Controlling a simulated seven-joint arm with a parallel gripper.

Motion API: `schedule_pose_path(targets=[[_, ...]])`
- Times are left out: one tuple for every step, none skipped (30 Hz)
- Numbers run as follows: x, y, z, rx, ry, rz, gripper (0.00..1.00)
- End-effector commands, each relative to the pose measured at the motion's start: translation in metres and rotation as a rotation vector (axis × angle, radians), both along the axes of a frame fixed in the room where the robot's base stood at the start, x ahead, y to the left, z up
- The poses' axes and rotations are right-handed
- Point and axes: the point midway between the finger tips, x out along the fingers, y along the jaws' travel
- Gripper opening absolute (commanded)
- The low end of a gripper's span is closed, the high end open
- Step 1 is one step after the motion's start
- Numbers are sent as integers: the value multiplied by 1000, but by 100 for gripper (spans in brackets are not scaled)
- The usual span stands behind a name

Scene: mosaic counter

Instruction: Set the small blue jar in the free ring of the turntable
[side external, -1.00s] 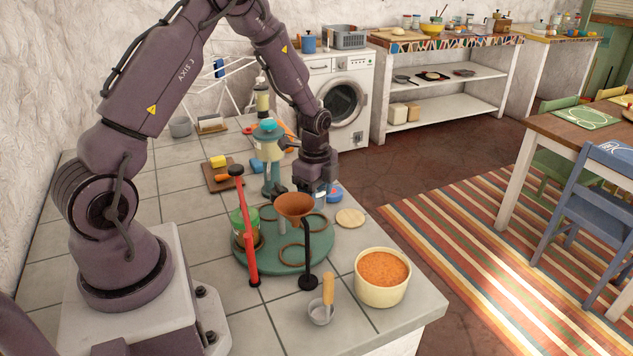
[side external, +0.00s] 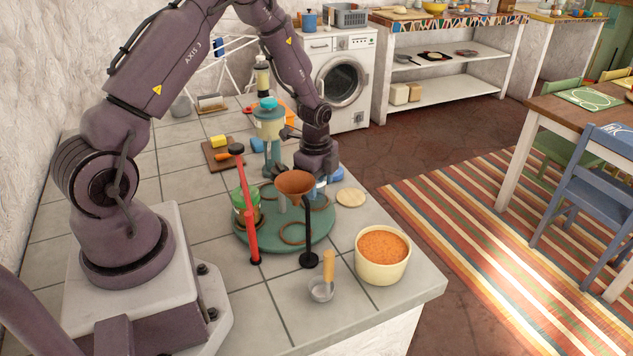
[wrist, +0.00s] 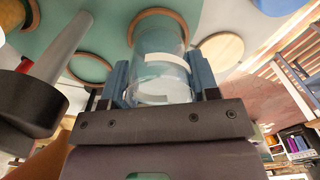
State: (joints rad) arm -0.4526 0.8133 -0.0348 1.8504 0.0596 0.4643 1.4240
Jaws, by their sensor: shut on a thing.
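My gripper (side external: 318,182) is shut on the small blue jar (wrist: 160,75), which looks like clear, faintly bluish glass with a pale band in the wrist view. The blue fingers grip it from both sides. In the side view the jar is mostly hidden behind the funnel and gripper, at the far right part of the green turntable (side external: 270,243). A ring (wrist: 160,13) shows just beyond the jar in the wrist view. I cannot tell whether the jar touches the turntable. The front ring (side external: 293,234) is empty; a green jar (side external: 245,205) stands at the left ring.
A brown funnel on a black stand (side external: 295,183) and a red upright arm (side external: 250,215) rise close to the turntable. A wooden disc (side external: 350,197), a tub of orange food (side external: 382,265) and a small ladle (side external: 321,290) are nearby. A teal-topped device (side external: 268,125) stands behind.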

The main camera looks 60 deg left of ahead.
Motion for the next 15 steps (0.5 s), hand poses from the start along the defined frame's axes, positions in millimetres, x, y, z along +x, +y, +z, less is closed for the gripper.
schedule_pose_path(targets=[[0,0,0,0,0,1,29],[0,0,0,0,0,0,29],[0,0,0,0,0,0,29],[0,0,0,0,0,0,29],[0,0,0,0,0,0,29],[0,0,0,0,0,0,29],[0,0,0,0,0,0,29],[0,0,0,0,0,0,29],[0,0,0,0,0,0,29],[0,0,0,0,0,0,29],[0,0,0,0,0,0,29],[0,0,-1,0,0,0,29],[0,0,-2,0,0,0,29],[0,0,-2,0,1,0,29],[0,0,-3,0,1,0,29]])
